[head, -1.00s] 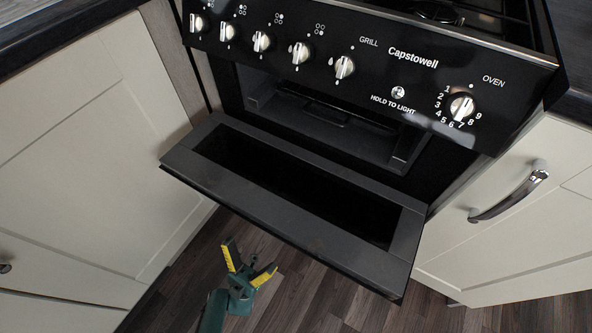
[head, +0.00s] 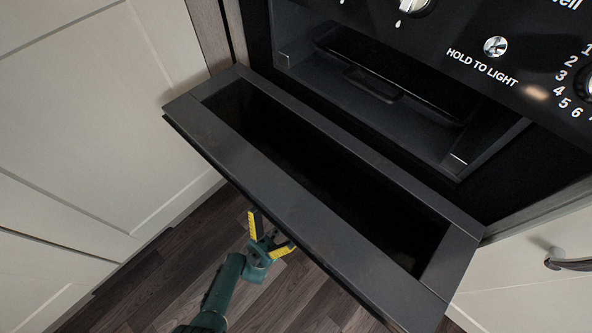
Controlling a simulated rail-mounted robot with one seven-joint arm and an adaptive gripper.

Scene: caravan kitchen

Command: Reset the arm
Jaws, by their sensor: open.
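My gripper (head: 270,233), green with yellow finger pads, is in the head view below and in front of the grill door's outer edge. Its fingers are apart with nothing visible between them. Part of it lies close to the door's edge in the picture; I cannot tell whether they touch. My green arm runs down from it to the bottom edge of the picture.
The black grill door (head: 235,150) is folded down and open, jutting out over the wood floor (head: 160,275). Inside the grill compartment sits a dark pan (head: 400,75). Cream cupboards stand at left (head: 90,130) and lower right (head: 530,300). Some floor at lower left is clear.

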